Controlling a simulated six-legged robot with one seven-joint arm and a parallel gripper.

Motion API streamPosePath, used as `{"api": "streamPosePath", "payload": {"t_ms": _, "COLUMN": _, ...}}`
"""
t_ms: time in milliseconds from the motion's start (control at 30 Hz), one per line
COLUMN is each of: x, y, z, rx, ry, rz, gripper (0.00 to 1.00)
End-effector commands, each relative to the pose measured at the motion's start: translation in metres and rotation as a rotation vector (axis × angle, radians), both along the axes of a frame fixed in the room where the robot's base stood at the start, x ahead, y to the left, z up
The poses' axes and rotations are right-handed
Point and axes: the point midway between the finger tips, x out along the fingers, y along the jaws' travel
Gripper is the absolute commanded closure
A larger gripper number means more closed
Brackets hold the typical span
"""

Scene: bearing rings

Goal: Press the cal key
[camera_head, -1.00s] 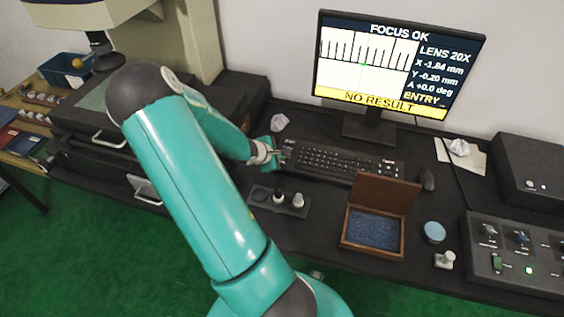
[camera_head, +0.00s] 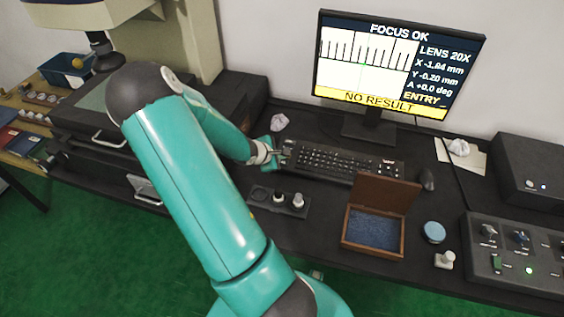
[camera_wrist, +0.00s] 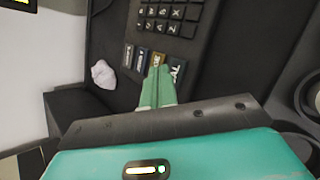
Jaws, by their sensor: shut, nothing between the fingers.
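The black keyboard (camera_head: 340,163) lies on the dark bench below the monitor. In the wrist view a row of larger labelled keys, one of them orange (camera_wrist: 159,59), runs along the keyboard's end. A dark key with pale lettering (camera_wrist: 177,69) is at the right of that row; I cannot read the labels surely enough to say which is cal. My gripper (camera_head: 284,153) is shut and empty at the keyboard's left end. Its pale green fingertips (camera_wrist: 160,72) are at the orange key, partly covering it; I cannot tell whether they touch.
The monitor (camera_head: 392,101) reads FOCUS OK, NO RESULT and ENTRY. Crumpled paper (camera_head: 279,122) lies behind my gripper. A dark holder with small parts (camera_head: 264,202), an open wooden box (camera_head: 346,239), a mouse (camera_head: 427,180) and a control panel (camera_head: 515,275) also stand on the bench.

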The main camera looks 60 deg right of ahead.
Motion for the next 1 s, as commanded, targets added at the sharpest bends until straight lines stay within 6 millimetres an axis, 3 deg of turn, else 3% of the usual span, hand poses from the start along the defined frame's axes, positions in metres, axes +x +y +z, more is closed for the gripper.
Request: {"api": "streamPosePath", "payload": {"t_ms": 1000, "x": 0.0, "y": 0.0, "z": -0.0087, "rx": 0.0, "ry": 0.0, "rz": 0.0, "gripper": 1.0}}
